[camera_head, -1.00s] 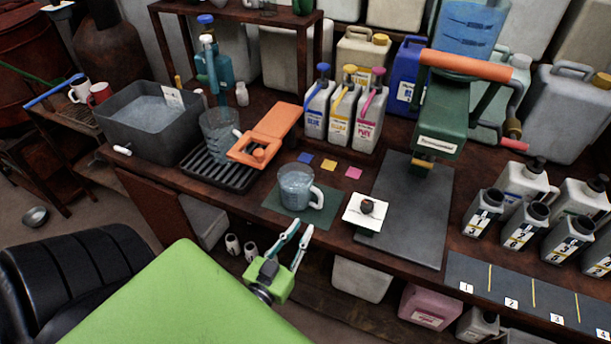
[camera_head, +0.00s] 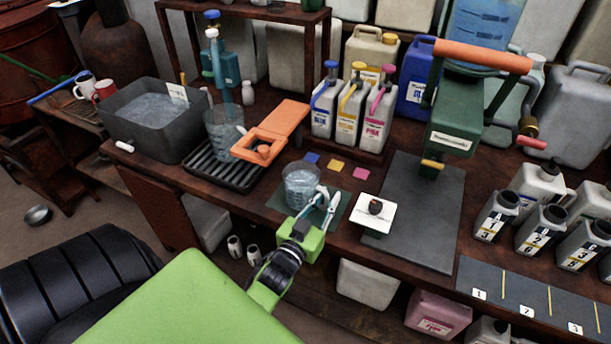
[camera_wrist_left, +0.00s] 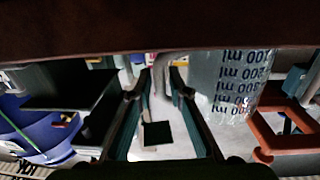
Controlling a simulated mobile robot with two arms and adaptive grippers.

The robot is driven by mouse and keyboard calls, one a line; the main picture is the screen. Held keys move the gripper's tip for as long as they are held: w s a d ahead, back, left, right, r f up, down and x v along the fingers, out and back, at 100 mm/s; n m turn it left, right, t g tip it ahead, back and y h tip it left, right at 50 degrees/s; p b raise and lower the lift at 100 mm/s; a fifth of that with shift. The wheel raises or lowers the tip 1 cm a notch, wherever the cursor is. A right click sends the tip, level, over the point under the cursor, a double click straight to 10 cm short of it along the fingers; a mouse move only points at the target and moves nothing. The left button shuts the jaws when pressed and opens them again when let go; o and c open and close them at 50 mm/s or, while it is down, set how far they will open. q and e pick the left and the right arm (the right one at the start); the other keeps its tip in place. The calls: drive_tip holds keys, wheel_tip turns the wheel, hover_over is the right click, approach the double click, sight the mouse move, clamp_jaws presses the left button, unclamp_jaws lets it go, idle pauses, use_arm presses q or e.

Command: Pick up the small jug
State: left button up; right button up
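The small jug (camera_head: 299,186) is clear with a pale handle and stands upright on a dark green mat (camera_head: 272,200) near the table's front edge. My left gripper (camera_head: 322,202) is at the jug's handle side, with its two fingers apart. In the left wrist view the jug (camera_wrist_left: 228,85) shows upside-down ml marks to the right of the fingers. The pale handle (camera_wrist_left: 165,72) appears between or just beyond the open fingers (camera_wrist_left: 160,92). I cannot tell whether they touch it. My right gripper is not in view.
An orange frame (camera_head: 272,138) and a black drip rack (camera_head: 222,168) are to the left. Blue, yellow and pink bottles (camera_head: 348,112) stand behind. A green press (camera_head: 455,130) stands at right.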

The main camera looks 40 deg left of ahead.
use_arm(q)
clamp_jaws()
drive_tip(key=shift+r, duration=0.15)
